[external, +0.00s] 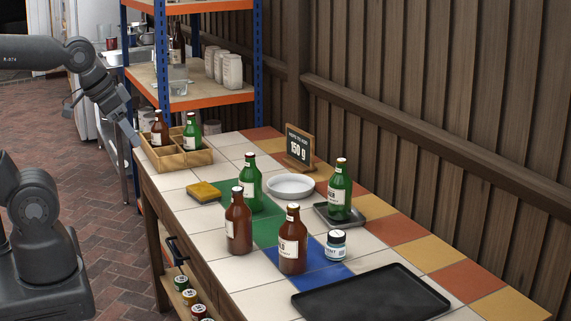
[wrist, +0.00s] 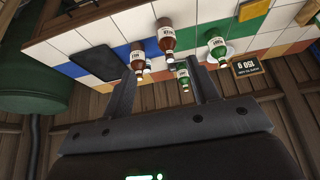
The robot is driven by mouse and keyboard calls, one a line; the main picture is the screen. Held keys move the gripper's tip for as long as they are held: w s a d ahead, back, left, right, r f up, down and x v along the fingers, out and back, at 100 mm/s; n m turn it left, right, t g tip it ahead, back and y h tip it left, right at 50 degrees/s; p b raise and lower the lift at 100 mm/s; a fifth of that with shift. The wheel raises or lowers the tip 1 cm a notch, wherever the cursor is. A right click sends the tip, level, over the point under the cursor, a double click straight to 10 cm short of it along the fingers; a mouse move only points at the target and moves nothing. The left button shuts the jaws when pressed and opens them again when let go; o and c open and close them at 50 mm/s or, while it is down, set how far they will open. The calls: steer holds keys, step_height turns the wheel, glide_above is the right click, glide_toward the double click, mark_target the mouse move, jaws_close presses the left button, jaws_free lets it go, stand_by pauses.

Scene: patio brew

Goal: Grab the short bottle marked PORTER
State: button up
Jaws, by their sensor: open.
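Two brown bottles stand on the tiled counter, one on the left (external: 238,228) and one nearer the front (external: 292,246); the wrist view shows one brown bottle large (wrist: 166,36) and another at its left (wrist: 137,58). A third brown bottle (external: 159,131) stands in the wooden crate. Green bottles stand by the white plate (external: 250,184), on a dark dish (external: 340,192), and in the crate (external: 191,134). The label words are too small to read, so I cannot tell which says PORTER. My gripper (external: 134,138) is open and empty beside the crate's left end.
The wooden crate (external: 178,161) sits at the counter's far end. A yellow sponge (external: 203,191), white plate (external: 290,187), small jar (external: 336,244) and black tray (external: 372,298) lie on the counter. A "150 g" sign (external: 299,149) stands near the fence.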

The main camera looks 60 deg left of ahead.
steer(key=n+g, duration=0.2)
steer(key=g, duration=0.4)
glide_above(237, 189)
step_height(237, 189, down, 9)
steer(key=f, duration=0.5)
steer(key=shift+s+f, duration=0.2)
steer(key=shift+s, duration=0.05)
steer(key=f, duration=0.5)
steer(key=shift+w, duration=0.3)
jaws_close()
